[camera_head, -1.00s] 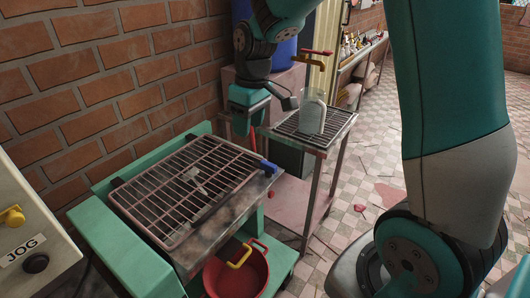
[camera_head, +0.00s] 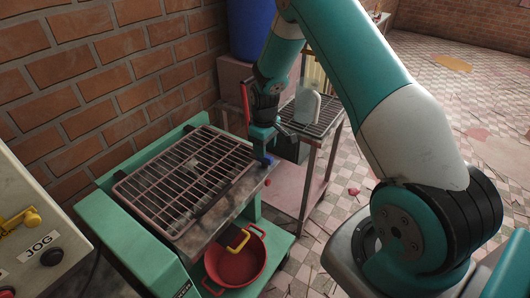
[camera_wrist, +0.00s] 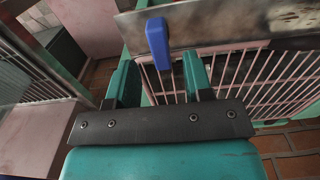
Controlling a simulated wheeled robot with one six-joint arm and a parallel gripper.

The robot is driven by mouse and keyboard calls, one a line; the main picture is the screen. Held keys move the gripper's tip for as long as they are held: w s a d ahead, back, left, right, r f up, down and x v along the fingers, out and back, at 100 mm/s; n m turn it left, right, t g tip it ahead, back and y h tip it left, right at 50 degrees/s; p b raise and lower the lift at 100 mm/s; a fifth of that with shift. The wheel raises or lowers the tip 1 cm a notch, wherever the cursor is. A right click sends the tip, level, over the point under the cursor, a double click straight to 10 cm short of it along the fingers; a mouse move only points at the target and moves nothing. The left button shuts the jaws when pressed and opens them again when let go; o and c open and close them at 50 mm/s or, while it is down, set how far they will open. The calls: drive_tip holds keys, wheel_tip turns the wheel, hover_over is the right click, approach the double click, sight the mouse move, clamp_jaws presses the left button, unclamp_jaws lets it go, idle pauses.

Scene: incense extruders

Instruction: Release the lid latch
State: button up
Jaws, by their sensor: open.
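The lid is a pinkish wire grate (camera_head: 185,180) lying flat over the green machine's trough. The blue lid latch (camera_head: 268,160) is at the grate's far right corner, on the metal edge. My gripper (camera_head: 262,140) is just above and beside the latch, pointing down. In the wrist view my gripper (camera_wrist: 160,62) has its two green fingers apart with nothing held between them. The blue latch (camera_wrist: 158,42) shows upright in line with the gap, just past the fingertips. Whether a finger touches it, I cannot tell.
A red pot (camera_head: 236,262) stands low under a yellow handle (camera_head: 238,240) at the machine's front. A rack table (camera_head: 318,122) with a pale bottle (camera_head: 306,105) stands behind right. A brick wall borders the left. A JOG panel (camera_head: 40,245) is at lower left.

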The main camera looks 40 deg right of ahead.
drive_tip(key=shift+f+p, duration=0.3)
drive_tip(key=shift+f, duration=1.7)
clamp_jaws()
